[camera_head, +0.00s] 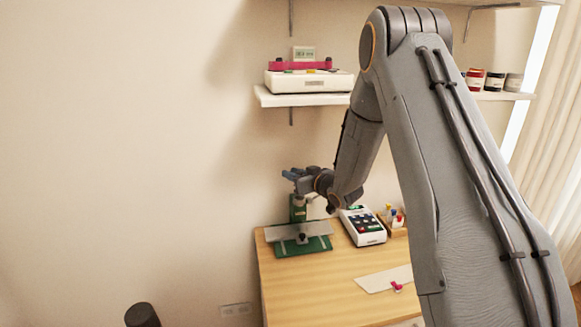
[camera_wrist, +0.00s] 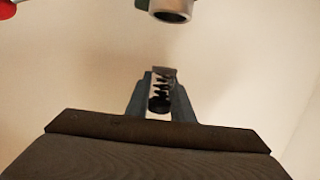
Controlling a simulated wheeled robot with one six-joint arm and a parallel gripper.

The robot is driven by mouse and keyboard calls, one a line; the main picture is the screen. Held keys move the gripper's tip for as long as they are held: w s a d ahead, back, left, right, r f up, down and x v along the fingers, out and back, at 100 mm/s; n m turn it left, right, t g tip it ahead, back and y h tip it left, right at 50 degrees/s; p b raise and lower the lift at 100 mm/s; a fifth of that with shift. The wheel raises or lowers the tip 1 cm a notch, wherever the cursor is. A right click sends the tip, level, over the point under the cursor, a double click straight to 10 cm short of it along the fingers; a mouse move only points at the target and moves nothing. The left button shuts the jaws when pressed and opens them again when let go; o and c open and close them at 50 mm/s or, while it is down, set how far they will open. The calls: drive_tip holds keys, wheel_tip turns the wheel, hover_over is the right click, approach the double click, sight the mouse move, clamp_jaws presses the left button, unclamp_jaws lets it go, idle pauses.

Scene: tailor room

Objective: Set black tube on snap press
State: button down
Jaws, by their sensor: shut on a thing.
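My gripper (camera_head: 291,174) is at the upper part of the green snap press (camera_head: 298,210), at the back left of the table. In the wrist view, my gripper (camera_wrist: 160,95) is shut on a small dark, ridged piece (camera_wrist: 161,92), which looks like the black tube. The tube cannot be made out in the head view. A round metal end with a hollow opening (camera_wrist: 171,14), beside a bit of green, shows ahead of the fingertips, apart from them. It seems part of the press. The press has a grey plate (camera_head: 281,232) and green base (camera_head: 290,249).
A white keypad device (camera_head: 367,238) and a wooden box of small bottles (camera_head: 398,232) stand right of the press. A pale flat sheet (camera_head: 374,281) lies farther forward. A shelf (camera_head: 290,100) with a white machine is above. The table's left front is clear.

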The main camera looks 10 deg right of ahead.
drive_tip(key=shift+w+f, duration=0.15)
drive_tip(key=shift+w, duration=0.1)
drive_tip(key=shift+d+f+b, duration=0.2)
drive_tip(key=shift+f+b, duration=0.35)
drive_tip(key=shift+f, duration=0.3)
drive_tip(key=shift+f+b, duration=1)
drive_tip(key=shift+f, duration=0.8)
drive_tip(key=shift+s, duration=0.2)
drive_tip(key=shift+f+b, duration=0.4)
drive_tip(key=shift+f, duration=0.2)
drive_tip(key=c, duration=1.8)
unclamp_jaws()
